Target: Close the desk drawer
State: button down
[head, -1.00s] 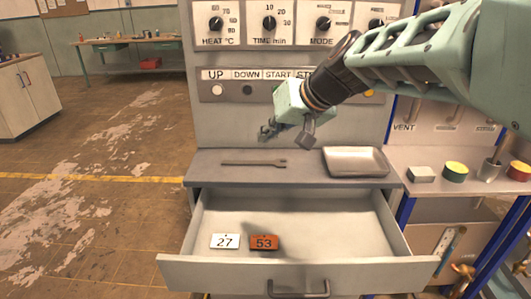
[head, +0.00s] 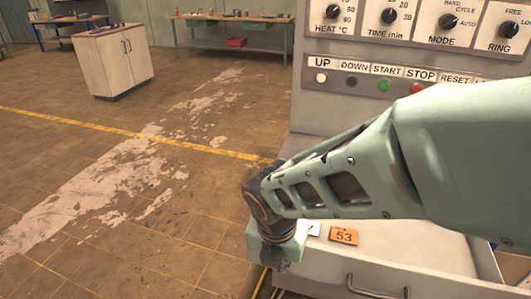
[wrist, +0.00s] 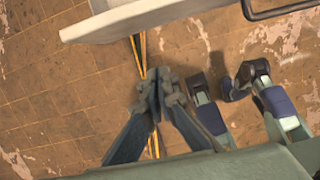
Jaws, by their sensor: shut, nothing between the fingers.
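The desk drawer (head: 425,258) is open at the lower right of the head view, partly hidden behind my arm. Its dark handle (head: 378,291) shows at the bottom edge. The drawer also crosses the top of the wrist view (wrist: 110,22), with part of its handle (wrist: 280,10) at the top right. My gripper (wrist: 160,76) is shut and empty. In the wrist view its fingertips are below the drawer's left part, with floor behind them and a visible gap.
An orange tag marked 53 (head: 344,236) lies in the drawer, beside a mostly hidden white tag (head: 314,228). The control panel (head: 345,110) rises behind. The floor to the left is open, with a pale cabinet (head: 105,60) and a workbench (head: 232,18) far back.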

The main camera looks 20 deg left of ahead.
jog(key=w+f+b, duration=0.4)
jog(key=w+f, duration=0.2)
jog(key=f, duration=0.3)
jog(key=shift+w+a+b, duration=0.15)
jog(key=shift+a+b, duration=0.05)
jog(key=shift+b, duration=0.1)
jog(key=shift+w+r, duration=0.1)
